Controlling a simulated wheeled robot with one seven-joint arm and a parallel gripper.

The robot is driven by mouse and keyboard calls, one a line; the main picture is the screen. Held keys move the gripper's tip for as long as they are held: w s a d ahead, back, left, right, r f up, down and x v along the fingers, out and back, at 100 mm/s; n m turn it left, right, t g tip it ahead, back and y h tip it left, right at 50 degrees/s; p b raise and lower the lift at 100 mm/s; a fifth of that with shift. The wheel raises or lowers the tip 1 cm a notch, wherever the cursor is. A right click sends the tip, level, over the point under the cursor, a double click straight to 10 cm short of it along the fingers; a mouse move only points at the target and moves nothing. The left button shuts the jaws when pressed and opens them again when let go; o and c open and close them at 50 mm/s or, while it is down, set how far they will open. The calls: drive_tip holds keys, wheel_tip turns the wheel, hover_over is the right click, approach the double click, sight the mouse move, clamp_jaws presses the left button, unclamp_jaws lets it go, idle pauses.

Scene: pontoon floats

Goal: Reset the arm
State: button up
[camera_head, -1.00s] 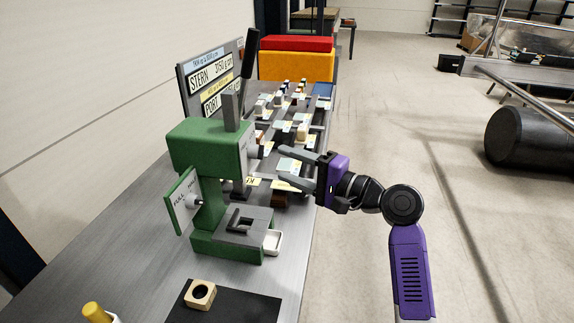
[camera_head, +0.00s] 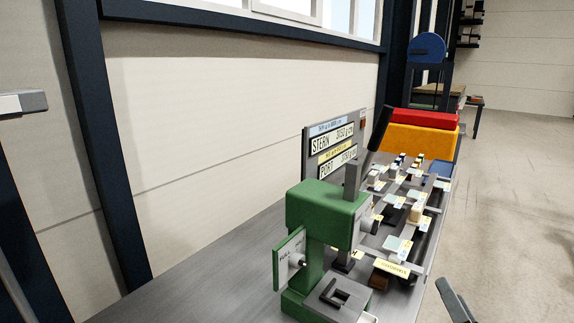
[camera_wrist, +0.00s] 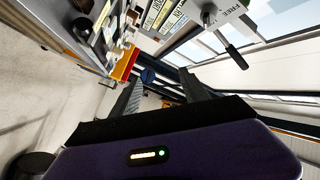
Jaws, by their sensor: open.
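My gripper shows in the wrist view (camera_wrist: 161,77) with its two grey fingers apart and nothing between them. In the head view only one grey finger (camera_head: 455,302) shows at the bottom edge, right of the bench. The rest of my arm is outside that view. The finger appears clear of the green press (camera_head: 326,210), which stands on the grey bench (camera_head: 215,262).
Behind the press stand a sign board (camera_head: 334,145) reading STERN and PORT and a rack of small labelled blocks (camera_head: 405,225). A red and orange box (camera_head: 420,140) lies beyond. Open floor (camera_head: 500,200) is on the right.

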drive_tip(key=s+a+f+n+g+b, duration=0.1)
drive_tip(key=s+a+f+n, duration=0.2)
drive_tip(key=s, duration=1)
drive_tip(key=s+a+f+n+g+b, duration=0.1)
drive_tip(key=s+a+f+n, duration=0.2)
drive_tip(key=s, duration=1)
drive_tip(key=s+a+f+n+g+y+b, duration=0.1)
drive_tip(key=s+a+f+n, duration=0.3)
drive_tip(key=s, duration=0.9)
wheel_tip(320, 180, down, 4)
drive_tip(key=shift+s+a+r+g+b, duration=0.2)
drive_tip(key=shift+a+g+b, duration=0.2)
drive_tip(key=shift+a+g, duration=0.35)
